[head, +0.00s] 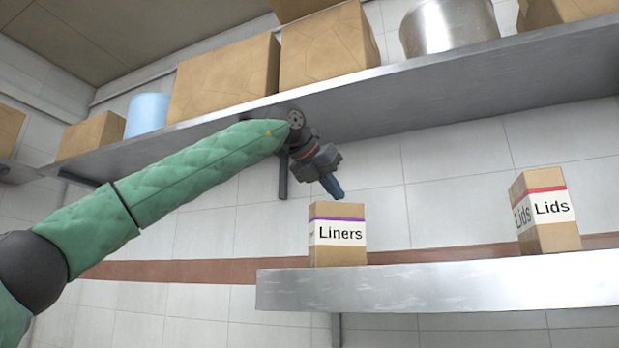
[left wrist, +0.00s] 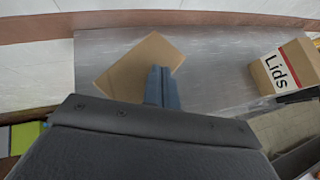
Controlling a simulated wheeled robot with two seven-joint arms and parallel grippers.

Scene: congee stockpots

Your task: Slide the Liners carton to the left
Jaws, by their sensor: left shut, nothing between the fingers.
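The Liners carton (head: 337,251) is a brown box with a white label and a purple stripe. It stands upright near the left end of the lower metal shelf. My left gripper (head: 337,193) is shut and empty, with its blue fingertips just above the carton's top in the head view. In the left wrist view the fingers (left wrist: 162,88) overlap the carton's plain brown top (left wrist: 140,65). I cannot tell whether they touch it. My right gripper is in neither view.
The Lids carton (head: 549,215) stands further right on the same lower shelf (head: 440,287); it also shows in the left wrist view (left wrist: 284,66). The shelf between the cartons is clear. An upper shelf (head: 400,95) holds large boxes, a blue container (head: 148,113) and a metal pot (head: 447,27).

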